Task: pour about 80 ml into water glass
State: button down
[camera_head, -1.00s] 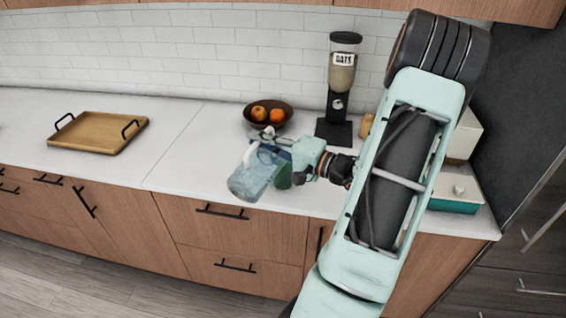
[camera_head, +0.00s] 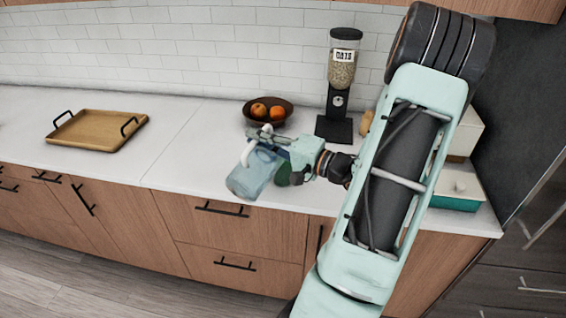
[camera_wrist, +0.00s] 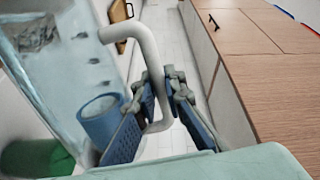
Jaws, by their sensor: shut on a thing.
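My gripper (camera_wrist: 165,105) is shut on the white handle (camera_wrist: 147,50) of a clear bluish pitcher. In the head view the pitcher (camera_head: 250,175) is tilted at the counter's front edge, left of my gripper (camera_head: 270,143). The pitcher's clear wall (camera_wrist: 62,62) fills the left of the wrist view. A blue cup-like thing (camera_wrist: 100,118) shows beside it, partly behind a finger; I cannot tell if it is the water glass. A green thing (camera_head: 283,175) is just below my gripper, partly hidden, and also shows in the wrist view (camera_wrist: 30,158). No pouring stream is visible.
A bowl of orange fruit (camera_head: 246,112) and an oats dispenser (camera_head: 335,128) stand behind my gripper. A wooden tray (camera_head: 98,132) lies at left. A teal-and-white box (camera_head: 455,200) sits at right, beyond my arm. The counter between tray and pitcher is clear.

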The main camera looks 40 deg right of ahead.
aim_at(248, 164)
jog(key=a+f+n+b, duration=0.1)
jog(key=s+a+f+n+b, duration=0.1)
jog(key=a+b, duration=0.1)
jog(key=shift+s+a+f+b, duration=0.1)
jog(key=shift+a+f+b, duration=0.05)
jog(key=shift+f+b, duration=0.15)
jog(key=shift+s+a+f+n+b, duration=0.25)
jog(key=shift+a+f+n+b, duration=0.35)
jog(key=shift+f+n+b, duration=0.3)
dwell(1.2)
